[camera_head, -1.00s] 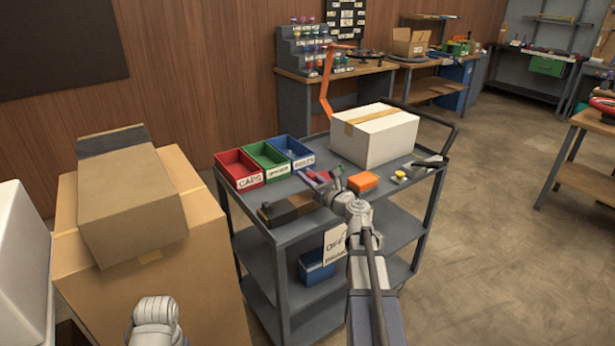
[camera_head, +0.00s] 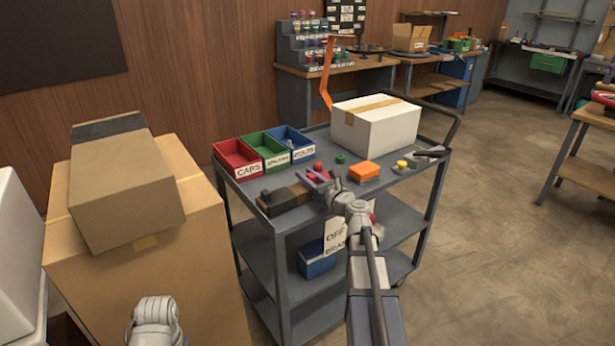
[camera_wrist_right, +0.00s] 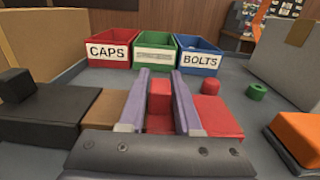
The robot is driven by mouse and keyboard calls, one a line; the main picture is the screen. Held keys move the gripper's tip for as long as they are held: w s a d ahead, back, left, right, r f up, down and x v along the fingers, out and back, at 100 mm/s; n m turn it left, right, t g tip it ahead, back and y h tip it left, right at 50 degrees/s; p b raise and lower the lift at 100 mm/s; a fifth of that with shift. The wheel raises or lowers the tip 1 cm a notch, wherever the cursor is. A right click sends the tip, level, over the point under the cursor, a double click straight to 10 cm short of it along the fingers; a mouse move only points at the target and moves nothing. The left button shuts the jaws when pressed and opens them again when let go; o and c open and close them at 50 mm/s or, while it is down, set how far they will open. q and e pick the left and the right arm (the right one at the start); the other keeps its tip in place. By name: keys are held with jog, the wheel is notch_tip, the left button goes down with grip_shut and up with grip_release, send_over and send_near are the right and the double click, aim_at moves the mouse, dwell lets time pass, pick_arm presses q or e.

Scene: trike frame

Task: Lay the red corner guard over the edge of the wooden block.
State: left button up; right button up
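The wooden block (camera_head: 290,196) lies at the front left of the cart's top; in the right wrist view its brown wood (camera_wrist_right: 104,108) shows left of my fingers. A black piece with a knob (camera_wrist_right: 40,110) covers its left part. The red corner guard (camera_wrist_right: 216,118) shows right of the wood, with its upright red grip (camera_wrist_right: 160,92) between my right gripper's fingers (camera_wrist_right: 161,88). The fingers appear closed against the grip's sides. My left finger hides where guard and block meet, so I cannot tell whether they touch. In the head view, my right gripper (camera_head: 320,182) is beside the block's right end.
Red, green and blue bins (camera_head: 290,141) stand behind the block. A small red cap (camera_head: 318,167), a green ring (camera_head: 341,158) and an orange block (camera_head: 364,172) lie nearby. A white carton (camera_head: 376,124) stands at the back right. Large cardboard boxes (camera_head: 130,280) stand left of the cart.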

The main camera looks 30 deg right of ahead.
jog(key=o, duration=0.4)
jog(key=shift+c, duration=0.2)
jog(key=shift+s+d, duration=0.15)
jog(key=shift+s, duration=1.8)
jog(key=shift+s+d, duration=0.15)
jog(key=shift+s, duration=1.8)
jog(key=shift+s, duration=0.1)
